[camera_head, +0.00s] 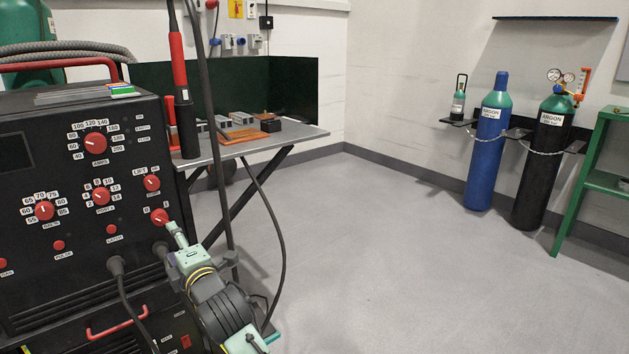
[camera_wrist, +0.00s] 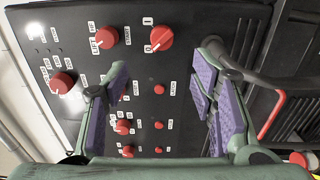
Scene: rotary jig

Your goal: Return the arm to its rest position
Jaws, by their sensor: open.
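My gripper (camera_head: 178,234) is at the right side of the black welding machine's front panel (camera_head: 75,170), close to a red rotary knob marked 0 and I (camera_head: 159,216). In the wrist view my gripper (camera_wrist: 163,85) is open, with purple finger pads apart and nothing between them. The same red knob (camera_wrist: 159,39) shows at the top of the wrist view, beyond the fingertips. A knob marked LIFT (camera_wrist: 104,38) is to its left. My arm reaches in from the bottom of the head view.
A welding table (camera_head: 290,134) with metal blocks stands behind the machine. Cables hang beside my gripper, and a thick cable (camera_wrist: 228,68) passes near the right finger. A blue argon cylinder (camera_head: 488,150) and a black one (camera_head: 543,165) stand at the wall. The floor (camera_head: 390,270) between is clear.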

